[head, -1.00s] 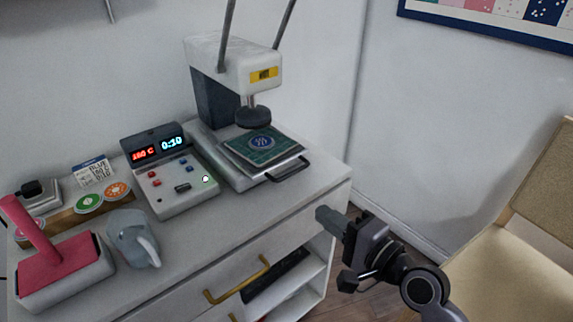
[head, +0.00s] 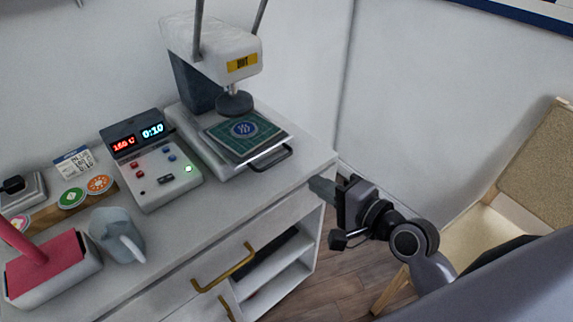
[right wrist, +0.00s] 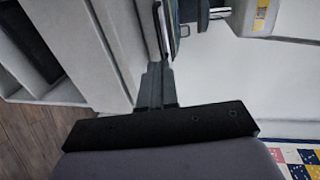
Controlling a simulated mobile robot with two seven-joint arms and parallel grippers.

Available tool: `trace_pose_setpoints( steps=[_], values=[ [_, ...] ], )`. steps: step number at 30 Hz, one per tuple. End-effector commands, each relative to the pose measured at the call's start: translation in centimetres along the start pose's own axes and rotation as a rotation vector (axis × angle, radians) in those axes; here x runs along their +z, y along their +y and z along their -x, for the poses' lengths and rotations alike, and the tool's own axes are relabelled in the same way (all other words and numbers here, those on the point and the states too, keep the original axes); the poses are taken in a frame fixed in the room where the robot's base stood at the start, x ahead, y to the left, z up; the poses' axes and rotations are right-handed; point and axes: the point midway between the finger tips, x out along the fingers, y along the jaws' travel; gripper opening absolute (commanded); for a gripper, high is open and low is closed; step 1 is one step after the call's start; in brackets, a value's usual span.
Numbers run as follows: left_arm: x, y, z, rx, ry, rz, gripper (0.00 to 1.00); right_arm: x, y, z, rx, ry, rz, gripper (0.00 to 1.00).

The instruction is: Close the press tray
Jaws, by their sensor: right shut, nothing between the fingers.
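The heat press (head: 213,55) stands at the back right of the white cabinet top. Its tray, with a dark handle (head: 270,158), is slid out toward the front and carries a green mat with a blue round emblem (head: 243,128). The round press head (head: 234,103) hangs above the mat's rear part. My right gripper (head: 318,188) is shut and empty, off the cabinet's right front corner, apart from the handle. In the right wrist view the closed fingers (right wrist: 156,84) point toward the tray edge (right wrist: 163,32). My left gripper is not in view.
A control box (head: 150,160) with lit displays stands left of the press. A grey jug (head: 118,235) and a pink-topped tool (head: 45,265) stand at the front left. A brass drawer handle (head: 224,270) sticks out in front. A chair (head: 480,235) stands at right.

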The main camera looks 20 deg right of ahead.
Motion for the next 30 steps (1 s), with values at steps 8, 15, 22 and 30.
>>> trace_pose_setpoints(
  steps=[8,15,22,30],
  values=[
    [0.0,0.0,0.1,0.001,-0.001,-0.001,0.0,0.1,-0.1,-5.1,-0.003,-0.002,-0.001,0.0],
    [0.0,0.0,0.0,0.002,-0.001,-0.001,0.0,0.1,0.0,-8.5,0.0,-0.003,0.001,0.0],
    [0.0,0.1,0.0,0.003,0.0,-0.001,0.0,0.1,-0.1,-9.9,-0.001,-0.002,0.001,0.0],
    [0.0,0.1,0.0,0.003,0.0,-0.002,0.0,0.1,0.0,-10.0,0.0,-0.002,0.001,0.0]
  ],
)
